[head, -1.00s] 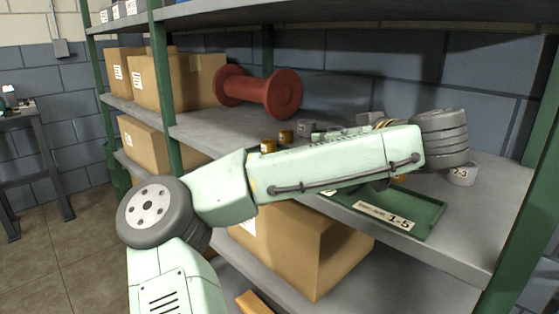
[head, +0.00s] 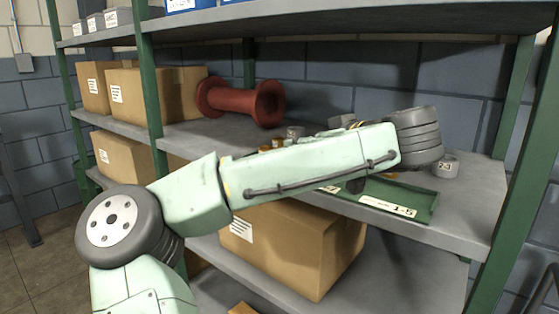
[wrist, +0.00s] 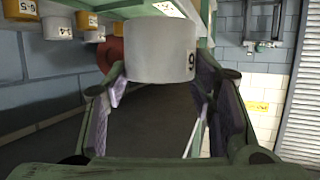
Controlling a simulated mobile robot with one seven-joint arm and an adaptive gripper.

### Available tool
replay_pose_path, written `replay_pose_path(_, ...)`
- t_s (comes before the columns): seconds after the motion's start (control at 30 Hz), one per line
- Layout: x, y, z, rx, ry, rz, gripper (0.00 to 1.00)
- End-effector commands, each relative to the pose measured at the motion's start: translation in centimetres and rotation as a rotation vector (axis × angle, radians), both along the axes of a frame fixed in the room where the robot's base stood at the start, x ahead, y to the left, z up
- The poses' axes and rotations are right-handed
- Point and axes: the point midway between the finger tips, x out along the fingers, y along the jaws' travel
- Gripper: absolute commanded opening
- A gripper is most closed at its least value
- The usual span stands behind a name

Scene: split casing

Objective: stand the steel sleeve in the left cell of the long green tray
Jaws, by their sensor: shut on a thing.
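My gripper (wrist: 160,78) is shut on a pale grey cylinder (wrist: 160,48), which looks like the steel sleeve and bears a dark digit. The wrist view appears upside down; the cylinder's axis runs roughly up and down in it. The long green tray (head: 418,197), labelled 1-5, lies at the shelf's front edge in the head view. My forearm covers its left part, so the left cell is hidden. The gripper and held cylinder are mostly hidden behind my arm there. I cannot tell their height above the tray.
A grey labelled cylinder (head: 446,166) stands right of the tray. Small orange (head: 278,143) and grey (head: 295,132) pieces stand behind my arm. A red spool (head: 240,101) and cardboard boxes (head: 130,92) are farther left. A green post (head: 515,180) bounds the right.

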Motion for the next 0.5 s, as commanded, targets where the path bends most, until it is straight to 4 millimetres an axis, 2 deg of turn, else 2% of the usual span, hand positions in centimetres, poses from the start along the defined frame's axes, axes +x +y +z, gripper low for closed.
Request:
replay_pose_path(0.33,5.3,1.3,-0.5,-0.007,0.005,0.000,0.00)
replay_pose_path(0.5,9.6,2.6,-0.3,0.004,0.000,0.005,0.00)
